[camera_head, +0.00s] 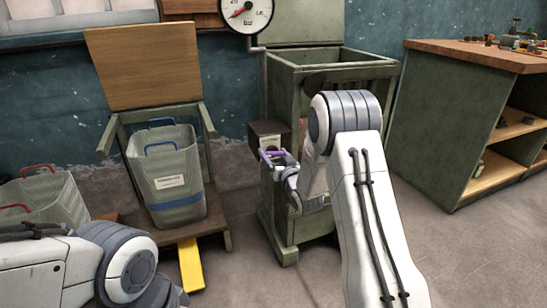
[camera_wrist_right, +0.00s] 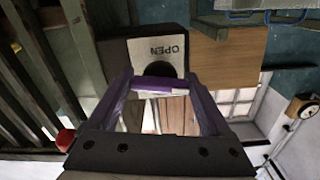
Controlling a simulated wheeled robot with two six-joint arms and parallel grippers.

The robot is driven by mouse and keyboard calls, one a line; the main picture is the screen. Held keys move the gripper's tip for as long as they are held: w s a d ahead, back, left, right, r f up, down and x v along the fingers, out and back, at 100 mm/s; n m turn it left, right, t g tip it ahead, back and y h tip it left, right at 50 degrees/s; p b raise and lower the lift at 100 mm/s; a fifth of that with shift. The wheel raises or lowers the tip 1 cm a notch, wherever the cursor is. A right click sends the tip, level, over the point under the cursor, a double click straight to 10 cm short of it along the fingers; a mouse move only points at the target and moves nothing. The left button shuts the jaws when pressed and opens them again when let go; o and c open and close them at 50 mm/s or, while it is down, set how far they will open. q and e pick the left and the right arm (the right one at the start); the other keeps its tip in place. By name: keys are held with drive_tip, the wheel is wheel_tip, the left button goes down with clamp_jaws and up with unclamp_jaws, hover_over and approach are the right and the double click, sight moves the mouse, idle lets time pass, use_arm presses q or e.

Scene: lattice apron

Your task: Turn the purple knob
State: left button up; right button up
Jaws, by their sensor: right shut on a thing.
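In the head view the knob (camera_head: 272,154) is small, at the left side of the green slatted cabinet, beside a dark box with a pale label (camera_head: 268,141). My right gripper (camera_wrist_right: 160,88) has its two fingers at the ends of the knob and is shut on it. In the head view this gripper (camera_head: 277,159) is partly hidden by its own wrist. My left arm shows at the bottom left, but its gripper's fingers are not in view.
The green cabinet (camera_head: 284,215) is partly behind my right arm. A grey bin (camera_head: 165,190) stands in a wooden frame to the left, with a yellow pedal (camera_head: 191,266) below. A dial gauge (camera_head: 246,10) is above. A workbench (camera_head: 440,140) stands right.

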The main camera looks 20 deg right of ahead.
idle(0.3)
drive_tip(key=o, duration=1.2)
drive_tip(key=shift+c, duration=0.2)
drive_tip(key=s+p, duration=0.2)
drive_tip(key=s, duration=0.8)
drive_tip(key=shift+s+d, duration=0.2)
drive_tip(key=shift+s, duration=0.1)
